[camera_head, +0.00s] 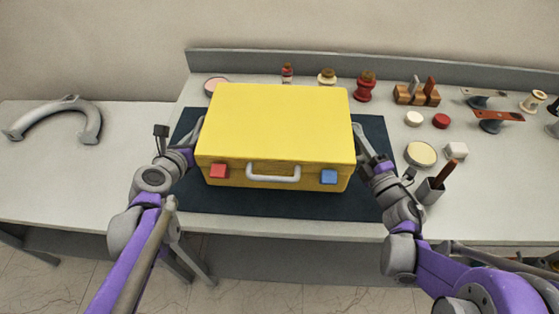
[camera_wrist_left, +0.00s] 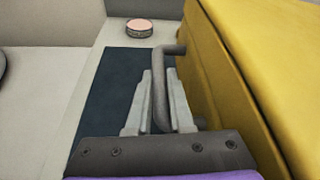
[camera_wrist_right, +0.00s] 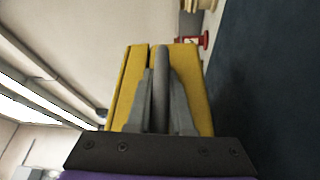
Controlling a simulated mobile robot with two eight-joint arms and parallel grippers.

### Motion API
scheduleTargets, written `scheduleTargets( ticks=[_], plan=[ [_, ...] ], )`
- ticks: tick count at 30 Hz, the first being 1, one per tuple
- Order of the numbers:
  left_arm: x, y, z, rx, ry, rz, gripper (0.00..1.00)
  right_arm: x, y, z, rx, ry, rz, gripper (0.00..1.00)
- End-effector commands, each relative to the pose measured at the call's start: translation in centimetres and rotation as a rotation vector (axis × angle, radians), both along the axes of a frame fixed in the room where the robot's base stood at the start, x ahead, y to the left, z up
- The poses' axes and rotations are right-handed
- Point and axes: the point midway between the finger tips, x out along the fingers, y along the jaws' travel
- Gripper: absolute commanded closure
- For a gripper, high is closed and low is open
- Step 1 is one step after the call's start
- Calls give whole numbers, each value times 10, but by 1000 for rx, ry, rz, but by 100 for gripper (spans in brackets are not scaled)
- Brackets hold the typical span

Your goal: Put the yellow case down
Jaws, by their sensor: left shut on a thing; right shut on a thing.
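The yellow case (camera_head: 276,125) is closed and upright over the dark mat (camera_head: 270,205), with a white front handle (camera_head: 273,177), a red latch (camera_head: 219,171) and a blue latch (camera_head: 328,177). I cannot tell whether its bottom touches the mat. My left gripper (camera_wrist_left: 160,75) is shut on the grey side handle (camera_wrist_left: 160,58) at the case's left end. My right gripper (camera_wrist_right: 161,75) is shut on the matching side handle (camera_wrist_right: 161,54) at its right end. The case also shows in the left wrist view (camera_wrist_left: 250,60).
The mat lies on a grey table (camera_head: 410,220). Behind the case stand a red spool (camera_head: 365,88) and other small parts. To the right are a wooden block with tools (camera_head: 417,97), a round tin (camera_head: 420,154) and a grey cup (camera_head: 430,190).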

Motion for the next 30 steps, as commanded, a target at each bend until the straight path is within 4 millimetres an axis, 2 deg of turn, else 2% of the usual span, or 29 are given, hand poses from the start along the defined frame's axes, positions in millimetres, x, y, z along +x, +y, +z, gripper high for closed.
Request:
scheduleTargets(
  ticks=[1,3,19,30],
  plan=[
    [-1,1,-8,0,3,2,100,-1,0,-8,1,3,0,100],
    [-2,1,-10,0,3,2,100,-2,0,-10,2,4,0,100],
    [-2,0,-12,0,4,1,100,-2,0,-12,1,5,0,100],
    [-5,0,-33,0,12,1,100,-5,0,-33,1,13,-1,100]
  ],
)
